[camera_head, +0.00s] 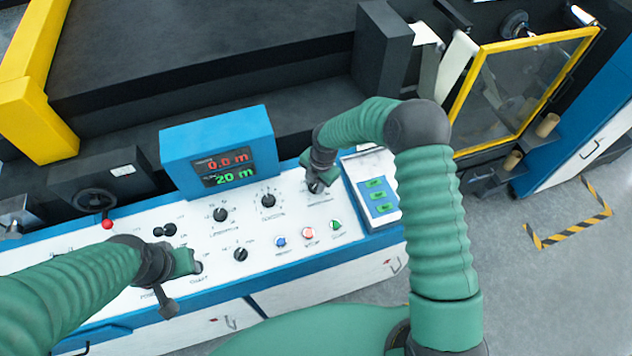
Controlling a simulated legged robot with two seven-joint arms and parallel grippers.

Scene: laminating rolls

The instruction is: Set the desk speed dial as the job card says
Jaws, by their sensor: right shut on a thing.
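The control desk (120,290) is a white sloped panel with blue edges, several black dials and coloured buttons. My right gripper (314,183) is at the desk's upper right, shut on a dark dial that it mostly hides; the dial's pointer and scale cannot be read. Two similar dials (220,214) and (268,200) stand uncovered to its left. My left gripper (188,264) is low over the desk's lower left beside a small knob (198,267); its fingers are too hidden to judge. No job card can be clearly made out.
A blue display box (222,155) reads 0.0 m in red and 20 m in green. Right of my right gripper is a blue-framed panel (371,195) with green labels. A lower dial (240,254) and buttons (308,233) line the front. A yellow-framed guard (525,90) stands back right.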

